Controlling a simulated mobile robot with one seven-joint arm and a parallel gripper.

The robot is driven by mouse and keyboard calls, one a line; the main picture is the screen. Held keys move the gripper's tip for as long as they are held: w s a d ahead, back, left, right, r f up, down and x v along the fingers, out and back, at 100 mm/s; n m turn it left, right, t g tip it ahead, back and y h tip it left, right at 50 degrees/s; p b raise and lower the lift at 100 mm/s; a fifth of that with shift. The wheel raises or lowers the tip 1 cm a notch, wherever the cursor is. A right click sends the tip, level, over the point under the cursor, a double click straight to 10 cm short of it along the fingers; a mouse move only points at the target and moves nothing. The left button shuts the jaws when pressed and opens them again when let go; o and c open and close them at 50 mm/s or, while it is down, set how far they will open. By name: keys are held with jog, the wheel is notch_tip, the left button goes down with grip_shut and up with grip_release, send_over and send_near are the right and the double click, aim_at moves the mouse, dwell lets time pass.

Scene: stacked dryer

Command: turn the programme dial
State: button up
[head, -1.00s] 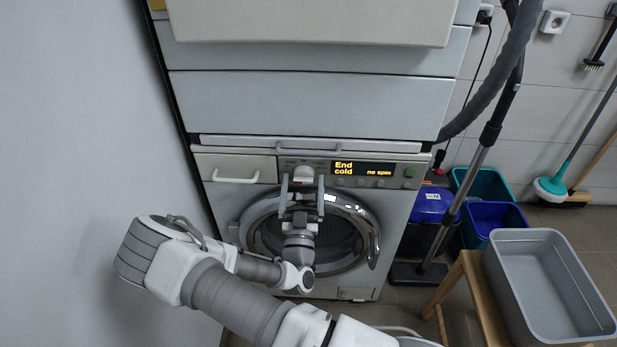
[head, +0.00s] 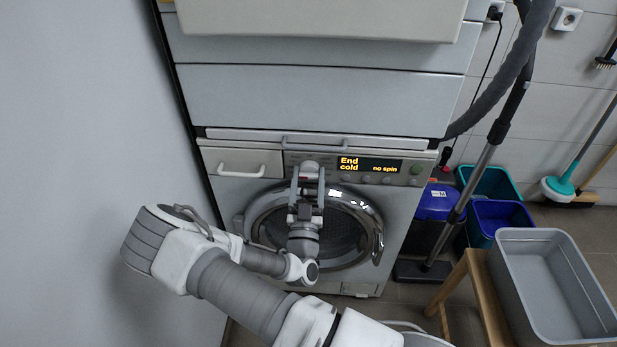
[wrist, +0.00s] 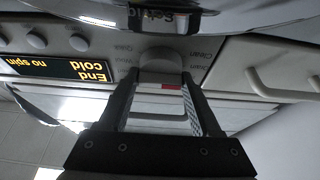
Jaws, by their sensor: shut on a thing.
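The programme dial (head: 310,167) is a pale round knob on the washing machine's control panel, left of the lit display. It also shows in the wrist view (wrist: 161,60), upside down there. My gripper (head: 308,174) is at the dial, with one finger on each side of it. In the wrist view the fingers (wrist: 160,82) reach up to the dial and are shut on it. The display (head: 369,166) reads "End", "cold" and "no spin". The fingers hide part of the dial.
The round door (head: 376,222) lies just below my gripper. A detergent drawer (head: 240,163) is left of the dial, and several buttons sit under the display. A grey tub (head: 507,262) on a wooden stool and blue bins (head: 497,214) stand at the right.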

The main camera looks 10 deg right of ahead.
jog(key=shift+r+m+p, duration=0.1)
jog(key=shift+m+p, duration=0.2)
jog(key=shift+m, duration=0.2)
jog(key=m+g+h+p, duration=0.1)
jog(key=m+h+p, duration=0.1)
jog(key=m, duration=0.2)
jog(key=shift+r, duration=0.1)
jog(key=m+g+h+p, duration=0.1)
jog(key=m+p, duration=0.1)
jog(key=m, duration=0.1)
jog(key=m+g+h+p, duration=0.1)
jog(key=m+p, duration=0.1)
jog(key=m, duration=0.2)
jog(key=shift+a+g+h, duration=0.1)
jog(key=shift+g+h, duration=0.3)
jog(key=m+g+p, duration=0.1)
jog(key=m, duration=0.2)
jog(key=m+g+p, duration=0.1)
jog(key=m+p, duration=0.1)
jog(key=shift+m+h, duration=0.3)
jog(key=shift+m, duration=0.1)
jog(key=shift+m+g+y+p, duration=0.4)
jog(key=shift+m+g+p, duration=0.4)
jog(key=shift+m+p, duration=1.1)
jog(key=shift+m+b, duration=0.3)
jog(key=shift+m, duration=0.2)
jog(key=o, duration=1.4)
jog(key=shift+c, duration=0.2)
